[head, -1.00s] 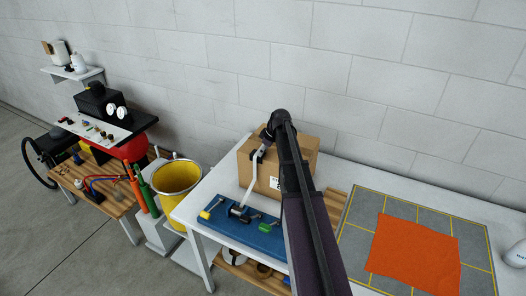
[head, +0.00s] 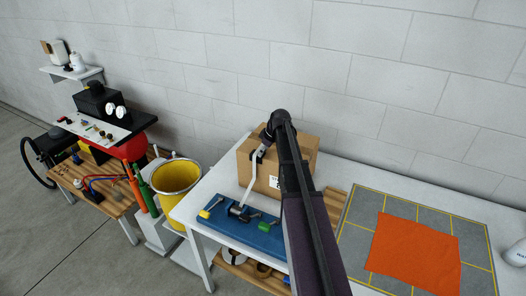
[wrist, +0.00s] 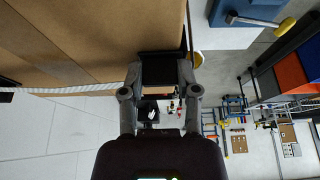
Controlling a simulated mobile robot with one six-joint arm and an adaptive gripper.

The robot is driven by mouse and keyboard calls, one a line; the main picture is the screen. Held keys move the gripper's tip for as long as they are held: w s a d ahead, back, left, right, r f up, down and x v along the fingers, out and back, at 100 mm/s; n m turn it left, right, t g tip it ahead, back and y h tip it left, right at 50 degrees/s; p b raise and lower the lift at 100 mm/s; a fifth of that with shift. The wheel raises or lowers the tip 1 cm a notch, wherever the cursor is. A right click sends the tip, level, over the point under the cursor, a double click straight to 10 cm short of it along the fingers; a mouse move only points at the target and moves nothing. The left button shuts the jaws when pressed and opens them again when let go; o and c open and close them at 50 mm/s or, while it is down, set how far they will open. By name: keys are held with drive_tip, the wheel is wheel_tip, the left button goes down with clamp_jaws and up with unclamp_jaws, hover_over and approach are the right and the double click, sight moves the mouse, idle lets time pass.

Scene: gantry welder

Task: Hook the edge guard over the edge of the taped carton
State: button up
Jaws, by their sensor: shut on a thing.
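The taped carton (head: 297,156) is a brown box with a white label, standing at the back of the white table. Its brown surface (wrist: 95,30) fills the upper left of the wrist view. My gripper (wrist: 160,68) is shut on a dark block-like piece (wrist: 158,66), which seems to be the edge guard. It lies close against the carton near its edge; whether it hooks over that edge I cannot tell. In the head view my gripper (head: 262,146) is at the carton's left side, partly hidden by my arm.
A pale bent strip (head: 251,178) rises from there toward my gripper. An orange cloth (head: 415,252) on a grey mat (head: 365,205) lies right. A yellow bin (head: 176,178) stands left.

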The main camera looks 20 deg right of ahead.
drive_tip(key=o, duration=1)
drive_tip(key=shift+r, duration=0.1)
